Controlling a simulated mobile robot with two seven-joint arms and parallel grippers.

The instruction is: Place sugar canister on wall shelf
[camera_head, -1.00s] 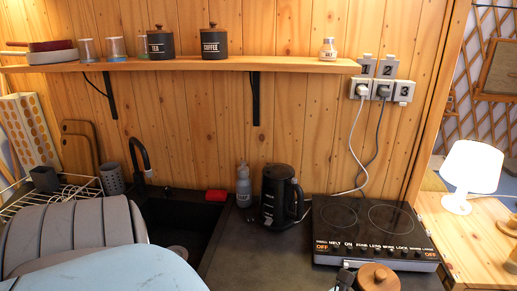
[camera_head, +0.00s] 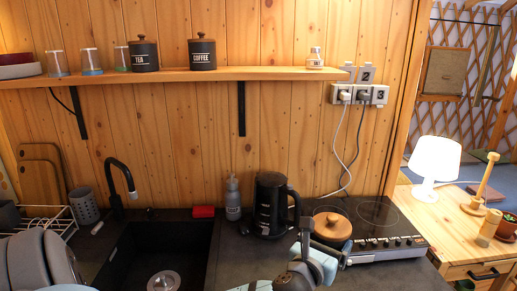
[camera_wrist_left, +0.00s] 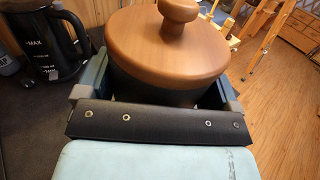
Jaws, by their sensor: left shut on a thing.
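The sugar canister, dark with a round wooden lid and knob (camera_head: 332,224), is held in my left gripper (camera_head: 327,243) in front of the hob's left part. In the left wrist view its lid (camera_wrist_left: 168,45) fills the upper middle, with the fingers at both sides of the dark body. Its label is not visible. The wooden wall shelf (camera_head: 275,74) runs across the wall, higher in the picture. On it stand the TEA canister (camera_head: 144,56), the COFFEE canister (camera_head: 202,54) and a small salt shaker (camera_head: 315,58). My right gripper is not in view.
The shelf is bare between the COFFEE canister and the shaker. A black kettle (camera_head: 271,205) and grey bottle (camera_head: 233,200) stand behind the gripper. Sockets (camera_head: 362,93) with cables are right of the shelf end. A lit lamp (camera_head: 434,165) stands on the right.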

